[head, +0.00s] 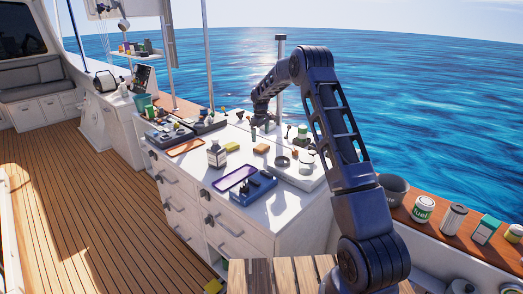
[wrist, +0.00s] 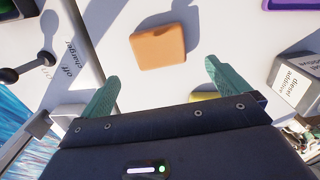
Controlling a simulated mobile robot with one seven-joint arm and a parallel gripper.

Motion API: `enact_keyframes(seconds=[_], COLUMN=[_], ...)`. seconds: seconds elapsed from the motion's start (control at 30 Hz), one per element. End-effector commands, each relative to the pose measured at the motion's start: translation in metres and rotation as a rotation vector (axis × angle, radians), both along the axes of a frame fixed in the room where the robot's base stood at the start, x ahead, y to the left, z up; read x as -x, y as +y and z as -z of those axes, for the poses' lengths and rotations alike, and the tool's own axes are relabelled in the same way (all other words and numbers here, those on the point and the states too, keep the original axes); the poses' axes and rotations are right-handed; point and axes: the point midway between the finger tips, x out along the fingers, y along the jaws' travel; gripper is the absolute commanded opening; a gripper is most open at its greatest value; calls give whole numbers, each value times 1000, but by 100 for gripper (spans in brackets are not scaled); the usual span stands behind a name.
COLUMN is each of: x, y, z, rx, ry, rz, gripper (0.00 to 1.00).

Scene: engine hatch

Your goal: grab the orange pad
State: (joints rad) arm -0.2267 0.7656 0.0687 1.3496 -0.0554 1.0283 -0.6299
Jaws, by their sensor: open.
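The orange pad (wrist: 158,46) is a rounded square block lying flat on the white top, in the upper middle of the wrist view. In the head view the orange pad (head: 261,149) is small, near the middle of the white cabinet top. My gripper (wrist: 162,74) is open and empty, its two green fingers spread wide. The pad lies beyond the fingertips, roughly centred between them, and is not touched. In the head view my gripper (head: 261,128) is above the cabinet top, just behind the pad.
A yellow block (wrist: 204,96) is partly hidden behind my gripper. A diesel additive container (wrist: 296,88) stands at the right of the wrist view. A purple-rimmed tray (head: 235,179), a blue holder (head: 254,190) and an orange tray (head: 186,147) share the white cabinet top (head: 285,203).

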Motion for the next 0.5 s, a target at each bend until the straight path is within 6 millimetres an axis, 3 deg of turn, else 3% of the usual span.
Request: enact_keyframes(seconds=[0.27, 0.5], x=[1, 5], y=[-1, -5], z=[20, 50], rx=[-1, 1], ry=[1, 2], rz=[0, 0], gripper=[100, 100])
